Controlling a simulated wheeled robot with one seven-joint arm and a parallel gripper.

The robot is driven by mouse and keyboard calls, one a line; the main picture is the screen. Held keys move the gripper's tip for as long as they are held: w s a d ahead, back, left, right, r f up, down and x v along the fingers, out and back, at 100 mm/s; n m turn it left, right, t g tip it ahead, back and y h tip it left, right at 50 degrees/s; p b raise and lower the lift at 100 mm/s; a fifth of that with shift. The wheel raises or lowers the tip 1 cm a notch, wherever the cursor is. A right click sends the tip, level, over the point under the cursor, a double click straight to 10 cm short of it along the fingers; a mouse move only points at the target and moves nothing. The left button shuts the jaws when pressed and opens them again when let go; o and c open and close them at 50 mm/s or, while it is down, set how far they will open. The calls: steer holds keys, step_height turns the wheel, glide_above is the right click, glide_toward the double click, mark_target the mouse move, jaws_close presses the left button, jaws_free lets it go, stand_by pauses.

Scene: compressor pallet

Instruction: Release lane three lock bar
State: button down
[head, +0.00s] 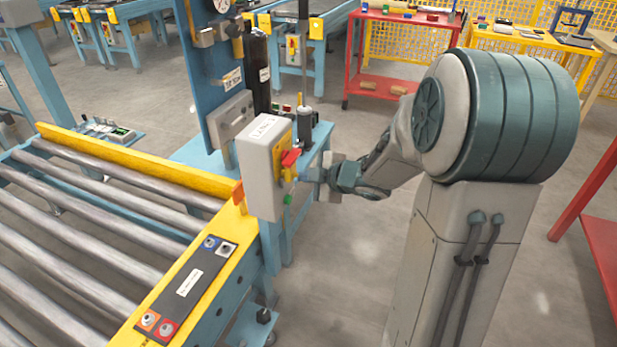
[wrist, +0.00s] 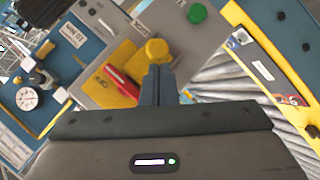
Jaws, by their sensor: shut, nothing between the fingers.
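A grey switch box (head: 262,185) stands at the corner of the roller conveyor. Its face carries a yellow plate (head: 279,160) with a red handle (head: 291,157) and a green button (head: 288,199). In the wrist view the red handle (wrist: 122,84) lies left of my fingers, and a yellow knob (wrist: 155,50) is just beyond their tips. My gripper (wrist: 158,70) is shut and empty, close in front of the box face. In the head view my gripper (head: 308,175) reaches it from the right. Whether it touches the knob, I cannot tell. I cannot single out a part marked as the lane three lock bar.
The roller conveyor (head: 228,222) has a yellow frame and a dark button panel (head: 187,285). A blue post with a gauge (head: 225,70) rises behind the box. A red table (head: 400,90) stands at the back. Bare floor lies below my arm.

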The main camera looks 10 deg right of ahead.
steer(key=shift+f, duration=0.1)
step_height(320, 180, down, 3)
steer(key=shift+f+b, duration=0.2)
steer(key=shift+b, duration=1.05)
steer(key=a+r+p+v, duration=0.1)
steer(key=p+v, duration=0.4)
steer(key=v, duration=0.8)
steer(key=shift+s+a+p, duration=0.25)
steer(key=shift+a+p, duration=0.1)
steer(key=shift+a, duration=0.4)
steer(key=shift+r, duration=0.15)
